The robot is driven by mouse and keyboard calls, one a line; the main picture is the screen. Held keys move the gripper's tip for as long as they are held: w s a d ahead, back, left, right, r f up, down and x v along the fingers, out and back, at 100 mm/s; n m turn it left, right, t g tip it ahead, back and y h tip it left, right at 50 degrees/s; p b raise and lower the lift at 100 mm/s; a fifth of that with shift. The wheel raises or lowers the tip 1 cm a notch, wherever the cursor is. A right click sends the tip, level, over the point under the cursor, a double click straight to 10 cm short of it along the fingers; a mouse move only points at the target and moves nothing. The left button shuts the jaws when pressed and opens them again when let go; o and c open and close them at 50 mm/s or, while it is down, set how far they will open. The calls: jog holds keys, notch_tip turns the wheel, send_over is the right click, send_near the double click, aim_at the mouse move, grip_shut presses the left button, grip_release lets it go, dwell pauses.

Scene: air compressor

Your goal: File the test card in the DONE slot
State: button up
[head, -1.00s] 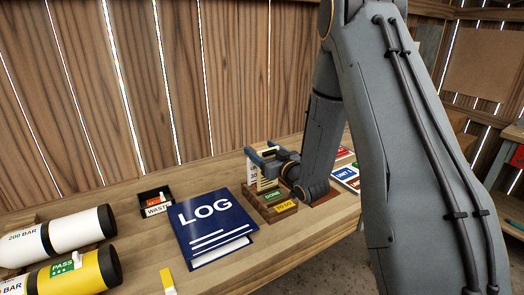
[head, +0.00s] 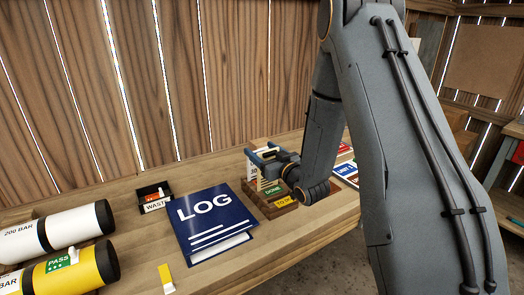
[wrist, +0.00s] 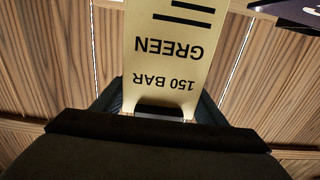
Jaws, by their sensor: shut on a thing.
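A cream card (wrist: 165,45) printed "150 BAR GREEN" is upside down in the wrist view, between the fingers of my gripper (wrist: 158,105). In the head view my gripper (head: 264,156) is shut on it above the wooden card rack (head: 262,207). The rack has a green DONE label (head: 272,190) and, in front of it, a yellow TO DO label (head: 285,202). The card's lower end is at the rack's back part; I cannot tell how deep it sits. A white card (head: 252,170) with dark print shows beside the gripper.
A blue LOG book (head: 215,222) lies left of the rack. A black WASTE tray (head: 153,198) stands farther left. White (head: 60,230) and yellow (head: 70,270) cylinders lie at the far left. More cards (head: 345,172) lie right of my wrist.

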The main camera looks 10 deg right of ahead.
jog(key=shift+f, duration=0.2)
jog(key=o, duration=1.3)
jog(key=shift+s, duration=0.1)
